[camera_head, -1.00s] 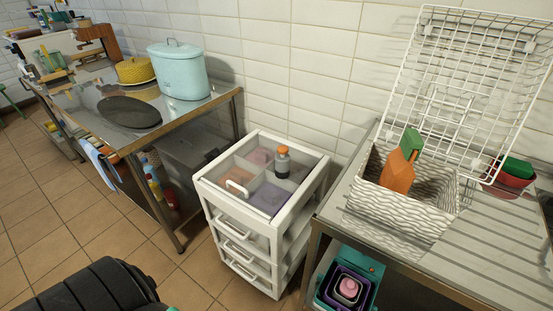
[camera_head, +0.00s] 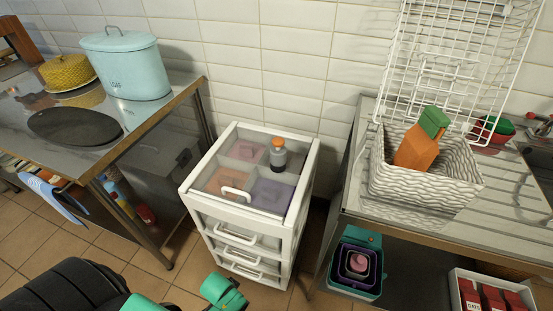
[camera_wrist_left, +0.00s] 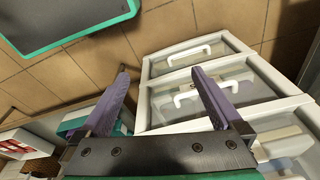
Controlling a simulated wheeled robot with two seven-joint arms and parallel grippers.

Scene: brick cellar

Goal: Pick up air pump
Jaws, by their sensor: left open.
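My left gripper (camera_wrist_left: 160,72) is open and empty in the left wrist view, with two purple fingers spread apart. It points at the front of the cart, whose drawers and handles show there. The pump is not visible in the left wrist view. Green parts of my arm show low in the head view, below and in front of the cart. My right gripper is not in view.
A metal table (camera_head: 150,122) with a blue bread bin (camera_head: 128,70) stands left. A counter (camera_head: 352,196) at right holds a patterned basket (camera_head: 420,190) with an orange and green item, and a white wire rack (camera_head: 450,60). A teal bin (camera_head: 372,240) sits below it.

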